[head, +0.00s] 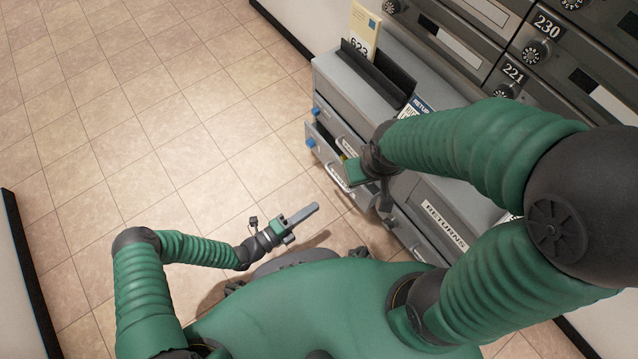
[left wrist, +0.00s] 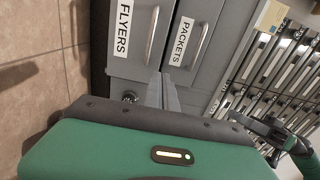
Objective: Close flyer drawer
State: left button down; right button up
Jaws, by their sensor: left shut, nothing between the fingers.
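The flyer drawer shows in the left wrist view as a grey front with a FLYERS label (left wrist: 123,30) and a bar handle. In the head view, a low drawer (head: 338,178) of the grey cabinet stands out with a dark gap above its front; its label is too small to read surely. My left gripper (head: 302,217) is shut and empty, over the floor left of the cabinet and apart from it. Its fingers (left wrist: 162,92) point toward the drawer fronts in the wrist view. My right gripper (head: 358,172) is by the drawer fronts; its fingers are unclear, and contact cannot be told.
The PACKETS drawer (left wrist: 183,40) is beside the flyer drawer in the wrist view. The RETURNS front (head: 445,225) is farther right on the cabinet. Numbered mailboxes (head: 540,50) stand behind. A dark holder (head: 378,75) sits on top. The tiled floor at left is clear.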

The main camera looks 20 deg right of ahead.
pick_arm(q)
jog(key=shift+b+x, duration=1.8)
jog(key=shift+x, duration=5)
jog(key=shift+s, duration=0.15)
jog(key=b+x, duration=0.2)
jog(key=x, duration=0.2)
jog(key=shift+d+f, duration=0.1)
jog(key=shift+f, duration=0.05)
jog(key=shift+r, duration=0.3)
jog(key=shift+d, duration=0.1)
